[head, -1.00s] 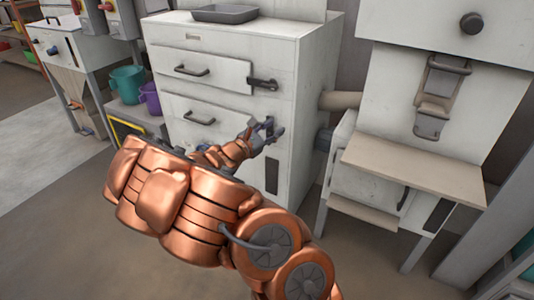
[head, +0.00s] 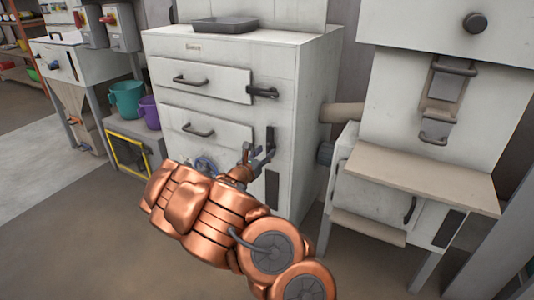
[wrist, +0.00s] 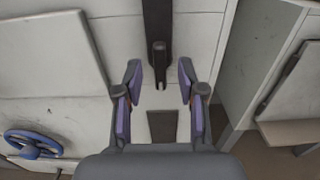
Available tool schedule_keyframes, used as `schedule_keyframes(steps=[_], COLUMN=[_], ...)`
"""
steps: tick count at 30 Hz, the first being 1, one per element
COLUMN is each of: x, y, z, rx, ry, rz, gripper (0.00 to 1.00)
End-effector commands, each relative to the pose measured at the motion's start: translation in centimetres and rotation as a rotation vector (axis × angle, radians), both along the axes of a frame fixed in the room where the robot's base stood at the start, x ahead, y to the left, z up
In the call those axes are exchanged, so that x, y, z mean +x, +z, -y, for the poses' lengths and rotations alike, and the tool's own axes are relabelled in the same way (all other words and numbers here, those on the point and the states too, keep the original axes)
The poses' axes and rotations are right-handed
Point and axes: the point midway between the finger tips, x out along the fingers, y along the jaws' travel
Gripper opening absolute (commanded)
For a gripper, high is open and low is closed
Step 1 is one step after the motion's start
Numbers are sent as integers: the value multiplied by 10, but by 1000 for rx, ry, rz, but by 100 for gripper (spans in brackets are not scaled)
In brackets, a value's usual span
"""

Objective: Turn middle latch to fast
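The middle latch is a dark bar (head: 270,138) on the white cabinet front, at the right edge of the second panel. It now hangs close to vertical. In the wrist view the latch (wrist: 158,25) runs straight down from the top edge, and its slotted lower end is near my fingertips. My gripper (head: 262,153) is just below the latch in the head view. In the wrist view my gripper (wrist: 160,72) is open, with one finger on each side of the latch's line and nothing between the pads. I cannot tell any contact.
The upper panel has its own latch (head: 262,92), lying horizontal. A blue handwheel (wrist: 33,143) sits at the lower left. A grey tray (head: 224,25) lies on the cabinet top. A machine with a beige shelf (head: 425,177) stands to the right. Teal and purple buckets (head: 126,98) stand left.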

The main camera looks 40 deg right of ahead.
Motion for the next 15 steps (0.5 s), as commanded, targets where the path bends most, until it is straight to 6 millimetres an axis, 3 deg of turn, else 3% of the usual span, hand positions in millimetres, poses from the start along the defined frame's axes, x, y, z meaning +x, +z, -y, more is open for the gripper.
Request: schedule_keyframes(steps=[6, 15], x=[5, 6], y=[-1, 0], z=[17, 20], rx=[0, -1], ry=[0, 0], rz=[0, -1], gripper=[40, 40])
